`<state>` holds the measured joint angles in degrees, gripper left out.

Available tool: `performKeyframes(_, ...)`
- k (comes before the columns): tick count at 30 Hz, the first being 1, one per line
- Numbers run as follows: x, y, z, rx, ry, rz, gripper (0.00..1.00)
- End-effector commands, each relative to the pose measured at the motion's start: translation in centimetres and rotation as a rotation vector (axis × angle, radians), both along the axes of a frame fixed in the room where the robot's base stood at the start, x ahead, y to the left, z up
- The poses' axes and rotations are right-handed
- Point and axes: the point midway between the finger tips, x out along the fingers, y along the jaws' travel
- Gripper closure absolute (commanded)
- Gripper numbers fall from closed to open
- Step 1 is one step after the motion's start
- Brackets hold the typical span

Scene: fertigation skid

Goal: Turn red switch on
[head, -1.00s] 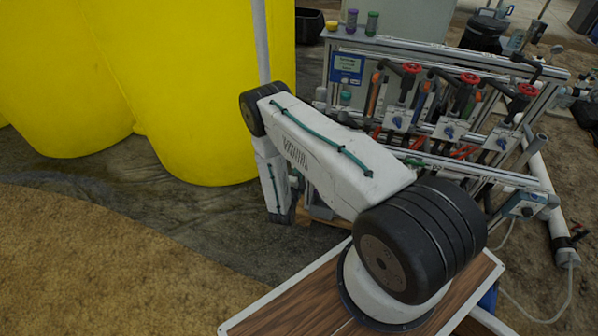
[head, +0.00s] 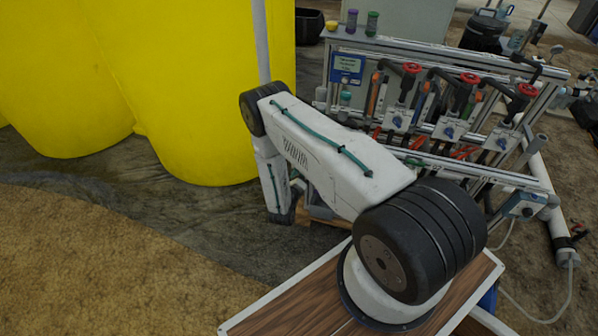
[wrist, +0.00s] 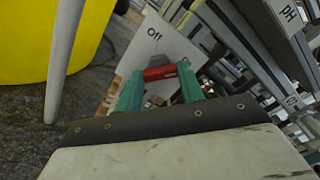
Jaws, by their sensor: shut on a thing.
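In the wrist view the red switch (wrist: 159,73) sits on a pale plate marked "Off" (wrist: 154,34). In the head view my arm covers the gripper and the red switch.
A metal pipe rack with red-handled valves (head: 470,79) and blue knobs stands right of my arm in the head view. Big yellow tanks (head: 190,80) stand to the left. A pale pole (wrist: 66,50) rises at the left of the wrist view. Open ground lies front left.

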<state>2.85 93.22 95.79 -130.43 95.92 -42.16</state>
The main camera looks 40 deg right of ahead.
Motion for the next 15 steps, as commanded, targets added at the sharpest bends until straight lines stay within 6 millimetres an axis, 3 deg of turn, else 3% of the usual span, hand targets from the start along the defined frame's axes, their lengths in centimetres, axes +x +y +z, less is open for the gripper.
performKeyframes(15, -0.10, 0.05, -0.14, 0.056, -0.066, 0.001, 0.85)
